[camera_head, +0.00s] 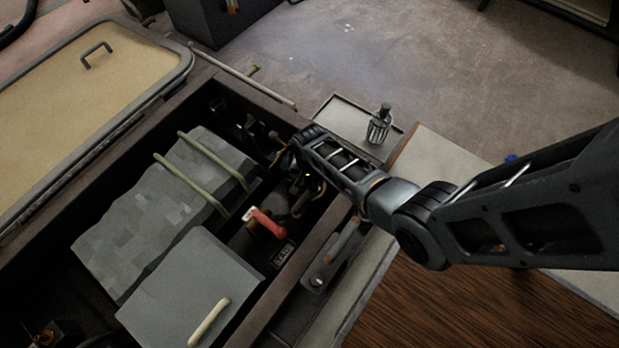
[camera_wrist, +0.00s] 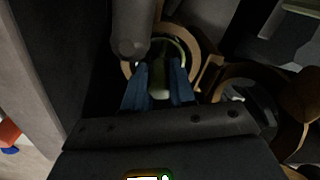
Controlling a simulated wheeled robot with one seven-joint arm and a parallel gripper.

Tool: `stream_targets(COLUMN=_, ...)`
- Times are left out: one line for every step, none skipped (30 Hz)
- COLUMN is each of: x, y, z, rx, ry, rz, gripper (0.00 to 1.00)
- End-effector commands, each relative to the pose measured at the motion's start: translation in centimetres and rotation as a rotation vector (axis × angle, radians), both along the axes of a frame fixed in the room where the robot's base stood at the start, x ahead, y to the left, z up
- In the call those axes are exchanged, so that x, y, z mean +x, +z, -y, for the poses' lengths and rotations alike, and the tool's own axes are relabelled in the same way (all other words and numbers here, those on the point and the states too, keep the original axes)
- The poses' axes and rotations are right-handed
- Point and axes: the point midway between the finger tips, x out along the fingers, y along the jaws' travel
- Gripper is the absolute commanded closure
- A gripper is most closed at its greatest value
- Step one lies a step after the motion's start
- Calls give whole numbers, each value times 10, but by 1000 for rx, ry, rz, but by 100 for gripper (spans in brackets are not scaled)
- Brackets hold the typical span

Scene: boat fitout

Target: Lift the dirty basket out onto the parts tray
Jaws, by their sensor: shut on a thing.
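In the wrist view, the two blue fingers of my gripper (camera_wrist: 160,72) reach into a round bronze-coloured housing. They are shut on a pale greenish upright part (camera_wrist: 160,82), which looks like the handle or top of the dirty basket. The rest of the basket is hidden inside the housing (camera_wrist: 199,50). In the head view, my gripper is down in the dark open bay, and my wrist hides its fingertips. The parts tray (camera_head: 345,113) lies flat beyond the bay's edge. A dark ribbed basket with a knob on top (camera_head: 379,126) stands upright on its right side.
Large grey boxes (camera_head: 160,222) fill the bay's left side. A red-handled valve (camera_head: 265,223) sits close to my gripper. The bay's dark rim (camera_head: 318,240) lies between the bay and the tray. A raised tan hatch (camera_head: 75,95) stands at left. The tray's left part is bare.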

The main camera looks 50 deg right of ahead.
Motion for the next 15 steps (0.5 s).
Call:
stream_targets(x=0, y=12, z=0, rx=-1, ry=0, rz=1, gripper=100)
stream_targets(x=0, y=17, z=0, rx=-1, ry=0, rz=1, gripper=100)
stream_targets(x=0, y=23, z=0, rx=-1, ry=1, rz=1, gripper=100)
stream_targets(x=1, y=29, z=0, rx=-1, ry=1, rz=2, gripper=100)
stream_targets(x=1, y=34, z=0, rx=-1, ry=1, rz=3, gripper=100)
stream_targets(x=0, y=41, z=0, rx=-1, ry=1, rz=1, gripper=100)
stream_targets(x=0, y=46, z=0, rx=-1, ry=1, rz=1, gripper=100)
stream_targets(x=0, y=52, z=0, rx=-1, ry=1, rz=2, gripper=100)
stream_targets(x=0, y=59, z=0, rx=-1, ry=1, rz=1, gripper=100)
stream_targets(x=0, y=65, z=0, rx=-1, ry=1, rz=1, gripper=100)
stream_targets(x=0, y=71, z=0, rx=-1, ry=0, rz=1, gripper=100)
stream_targets(x=0, y=79, z=0, rx=-1, ry=0, rz=3, gripper=100)
stream_targets(x=1, y=85, z=0, rx=-1, ry=0, rz=2, gripper=100)
stream_targets(x=1, y=91, z=0, rx=-1, ry=1, rz=2, gripper=100)
stream_targets(x=1, y=100, z=0, rx=-1, ry=1, rz=3, gripper=100)
